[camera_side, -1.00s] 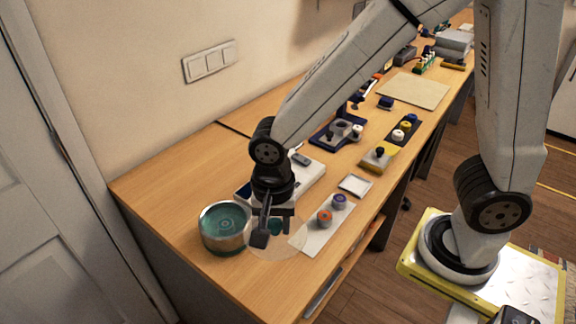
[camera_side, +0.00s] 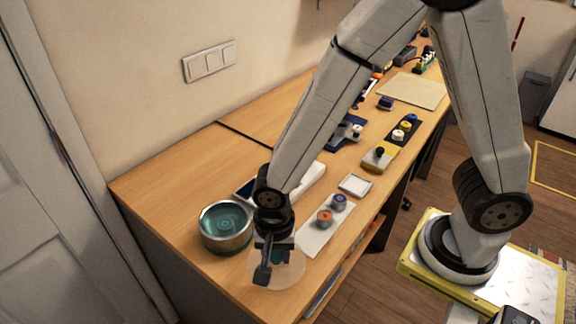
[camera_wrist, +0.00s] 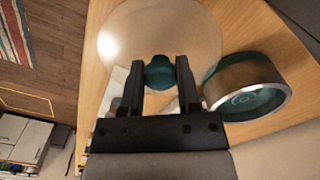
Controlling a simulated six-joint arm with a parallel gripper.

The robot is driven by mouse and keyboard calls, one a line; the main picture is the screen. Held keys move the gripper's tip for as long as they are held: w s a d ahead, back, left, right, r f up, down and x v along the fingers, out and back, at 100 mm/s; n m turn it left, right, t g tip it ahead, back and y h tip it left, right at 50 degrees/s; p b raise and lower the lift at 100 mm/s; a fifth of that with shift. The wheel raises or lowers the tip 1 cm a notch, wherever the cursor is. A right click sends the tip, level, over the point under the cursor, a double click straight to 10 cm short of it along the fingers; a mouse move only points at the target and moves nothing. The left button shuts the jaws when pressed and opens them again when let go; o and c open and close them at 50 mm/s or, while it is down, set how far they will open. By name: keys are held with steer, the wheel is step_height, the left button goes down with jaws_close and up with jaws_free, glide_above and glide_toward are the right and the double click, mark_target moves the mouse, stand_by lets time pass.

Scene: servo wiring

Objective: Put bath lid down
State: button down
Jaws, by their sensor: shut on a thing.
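The bath lid is a clear round disc (camera_side: 277,270) with a teal knob (camera_wrist: 159,73). My gripper (camera_side: 270,262) is shut on the knob, seen between the two fingers in the wrist view (camera_wrist: 159,80). The lid is over the front edge area of the table; I cannot tell whether it touches the top. The bath, a round metal pot (camera_side: 226,227) with teal inside, stands uncovered on the table to the left of the lid in the side view. It also shows at the right in the wrist view (camera_wrist: 247,87).
A white sheet (camera_side: 318,232) with an orange-topped jar (camera_side: 324,218) and a purple-topped jar (camera_side: 339,202) lies right of my gripper. A small white tray (camera_side: 355,184) and a white device (camera_side: 308,180) are behind. Bare wood (camera_side: 160,190) lies at the left.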

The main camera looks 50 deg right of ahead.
mark_target(276, 265)
steer(key=shift+f, duration=0.3)
steer(key=shift+f, duration=1.7)
steer(key=shift+f, duration=0.1)
steer(key=shift+c, duration=1.6)
jaws_free()
steer(key=shift+r, duration=6.15)
